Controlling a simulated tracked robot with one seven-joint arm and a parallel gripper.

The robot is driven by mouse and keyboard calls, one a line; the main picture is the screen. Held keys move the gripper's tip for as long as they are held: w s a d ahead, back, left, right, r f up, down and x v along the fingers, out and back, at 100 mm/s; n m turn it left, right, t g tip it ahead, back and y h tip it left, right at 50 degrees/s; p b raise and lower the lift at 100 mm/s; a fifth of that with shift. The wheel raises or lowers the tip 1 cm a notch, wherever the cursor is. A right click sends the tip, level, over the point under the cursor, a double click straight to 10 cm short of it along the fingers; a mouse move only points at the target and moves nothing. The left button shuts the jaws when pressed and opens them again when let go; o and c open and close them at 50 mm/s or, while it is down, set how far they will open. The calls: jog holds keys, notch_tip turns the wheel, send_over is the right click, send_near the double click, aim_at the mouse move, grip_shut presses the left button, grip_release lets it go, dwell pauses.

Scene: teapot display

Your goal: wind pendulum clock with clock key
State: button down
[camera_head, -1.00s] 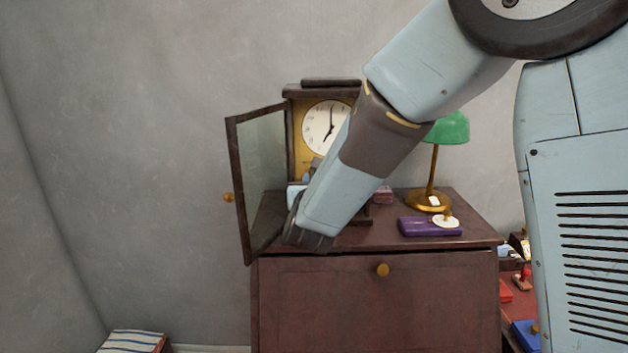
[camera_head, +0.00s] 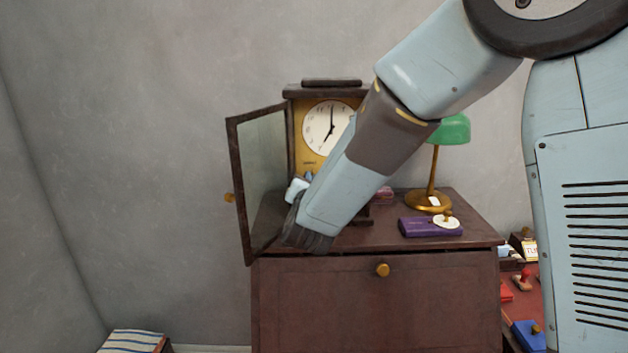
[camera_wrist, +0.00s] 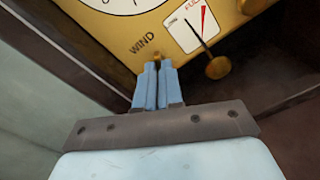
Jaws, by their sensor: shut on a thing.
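The pendulum clock (camera_head: 308,143) stands on a dark red cabinet, its glass door (camera_head: 262,180) swung open to the left. In the wrist view its yellow front (camera_wrist: 120,45) shows the word WIND, a small gauge (camera_wrist: 192,28) with a red FULL mark, and a pendulum with a round brass bob (camera_wrist: 217,67). My gripper (camera_wrist: 157,66) has its blue fingers close together, tips at the clock front just below WIND. A small brass bit (camera_wrist: 155,58) shows at the tips, seemingly the clock key, mostly hidden by the fingers. In the head view my forearm covers the clock's lower right.
On the cabinet top (camera_head: 480,238) stand a green desk lamp (camera_head: 449,129) and a purple box (camera_head: 418,228) with a white disc on it. Striped books (camera_head: 133,340) lie low at the left. A red table with small items is at the right.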

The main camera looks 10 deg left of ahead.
jog(key=shift+r+m, duration=0.2)
jog(key=shift+m, duration=3.25)
jog(key=shift+r+m, duration=0.15)
jog(key=shift+m, duration=3.3)
jog(key=shift+r, duration=0.1)
jog(key=c, duration=1.3)
grip_release()
jog(key=v, duration=1.3)
jog(key=shift+s, duration=0.4)
